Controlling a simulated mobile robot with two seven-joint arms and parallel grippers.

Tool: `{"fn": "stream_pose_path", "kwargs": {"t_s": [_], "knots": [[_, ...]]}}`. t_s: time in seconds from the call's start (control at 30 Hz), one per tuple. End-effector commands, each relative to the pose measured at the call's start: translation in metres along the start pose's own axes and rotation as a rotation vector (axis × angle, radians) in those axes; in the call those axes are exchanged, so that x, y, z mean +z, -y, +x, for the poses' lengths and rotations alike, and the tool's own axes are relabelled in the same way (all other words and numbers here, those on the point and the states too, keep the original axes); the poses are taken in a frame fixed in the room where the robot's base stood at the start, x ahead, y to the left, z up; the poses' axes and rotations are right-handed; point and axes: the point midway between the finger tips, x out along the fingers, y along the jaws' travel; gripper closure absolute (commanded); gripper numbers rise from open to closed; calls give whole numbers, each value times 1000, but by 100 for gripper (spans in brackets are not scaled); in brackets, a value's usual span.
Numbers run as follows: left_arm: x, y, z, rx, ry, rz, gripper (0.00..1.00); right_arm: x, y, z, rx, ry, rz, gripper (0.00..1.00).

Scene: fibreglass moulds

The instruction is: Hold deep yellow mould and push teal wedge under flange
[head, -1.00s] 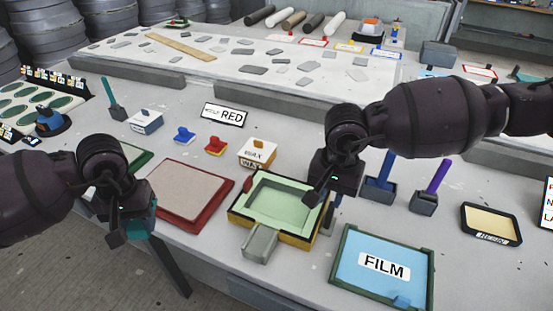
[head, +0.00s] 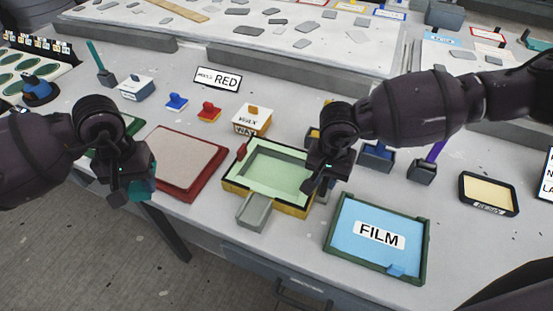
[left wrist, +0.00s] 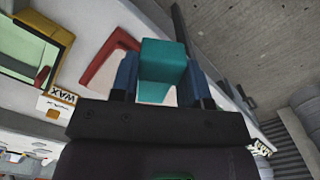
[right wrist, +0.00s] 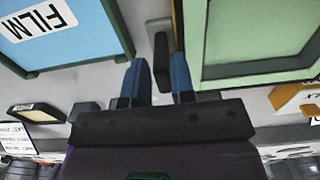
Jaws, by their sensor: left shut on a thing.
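The deep yellow mould (head: 292,209), with a pale green hollow and dark rim, sits on the table; its pale green part also shows in the right wrist view (right wrist: 250,35). My right gripper (head: 312,185) is at its right side. Its fingers (right wrist: 160,78) look apart, with a dark grey block (right wrist: 162,60) beyond the gap; contact with the mould cannot be told. My left gripper (head: 130,193) is shut on the teal wedge (left wrist: 163,60), in front of the red-framed board, away from the mould. In the head view the wedge (head: 150,172) is partly hidden by the gripper.
A grey block (head: 254,211) sits against the mould's front. The red-framed board (head: 186,160) is to its left, the FILM tray (head: 345,250) to its right, and the WAX box (head: 250,122) behind. Blue and red small items and a resin tray (head: 488,193) stand around.

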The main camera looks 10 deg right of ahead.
Motion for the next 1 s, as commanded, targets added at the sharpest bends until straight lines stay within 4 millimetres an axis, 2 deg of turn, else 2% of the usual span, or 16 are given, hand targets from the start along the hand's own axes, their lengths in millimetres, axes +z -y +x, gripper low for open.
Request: {"fn": "stream_pose_path", "kwargs": {"t_s": [0.1,0.23,0.63,0.8,1.0], "knots": [[0,0,2,0,1,0,81,0,0,15,2,2,1,77],[0,0,2,0,2,0,81,0,0,25,1,1,1,77],[0,0,3,0,2,0,81,0,0,30,0,0,1,77],[0,0,3,0,2,0,81,0,0,30,0,1,1,100],[0,0,3,0,2,0,81,0,0,30,0,1,1,100]]}}
